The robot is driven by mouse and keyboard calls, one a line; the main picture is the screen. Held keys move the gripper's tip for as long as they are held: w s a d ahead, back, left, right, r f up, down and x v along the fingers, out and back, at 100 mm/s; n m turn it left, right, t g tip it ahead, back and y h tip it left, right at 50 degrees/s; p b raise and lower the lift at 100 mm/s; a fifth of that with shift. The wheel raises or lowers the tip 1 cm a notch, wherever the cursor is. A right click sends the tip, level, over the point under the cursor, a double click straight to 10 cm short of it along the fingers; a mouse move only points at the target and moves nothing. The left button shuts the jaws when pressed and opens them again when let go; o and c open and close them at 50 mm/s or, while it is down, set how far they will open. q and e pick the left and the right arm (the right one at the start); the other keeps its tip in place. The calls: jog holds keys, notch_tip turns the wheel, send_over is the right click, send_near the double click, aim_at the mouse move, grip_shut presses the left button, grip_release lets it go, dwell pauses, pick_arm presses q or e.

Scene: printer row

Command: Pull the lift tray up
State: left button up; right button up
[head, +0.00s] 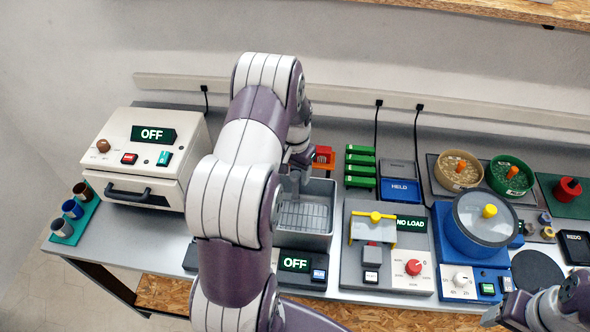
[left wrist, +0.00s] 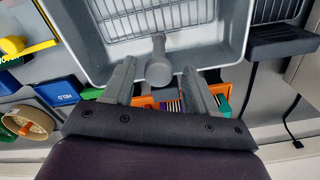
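The lift tray (head: 305,217) is a wire grid low inside a grey open tub (head: 318,241) in the middle of the bench. In the left wrist view the wire grid (left wrist: 165,18) shows inside the grey tub (left wrist: 232,35). A grey handle with a round knob (left wrist: 158,68) stands at the tub's near rim there. My left gripper (head: 297,172) is over the tub's back left part. In the left wrist view the open left gripper (left wrist: 160,75) has one finger on each side of the knob, with gaps. My right arm is at the bottom right; its fingers are not clear.
An OFF display (head: 295,264) is in front of the tub. A white oven-like box (head: 150,160) stands left, a NO LOAD unit (head: 387,250) right. Green racks (head: 360,166) and an orange holder (head: 323,158) are behind. A blue round machine (head: 480,230) stands farther right.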

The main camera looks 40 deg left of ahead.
pick_arm(q)
jog(key=shift+d, duration=0.1)
grip_shut()
notch_tip(320, 180, up, 7)
jog(key=p, duration=0.4)
jog(key=shift+w, duration=0.2)
jog(key=shift+o, duration=0.4)
grip_release()
jog(key=shift+r, duration=0.1)
jog(key=shift+o, duration=0.5)
jog(key=shift+s, duration=0.2)
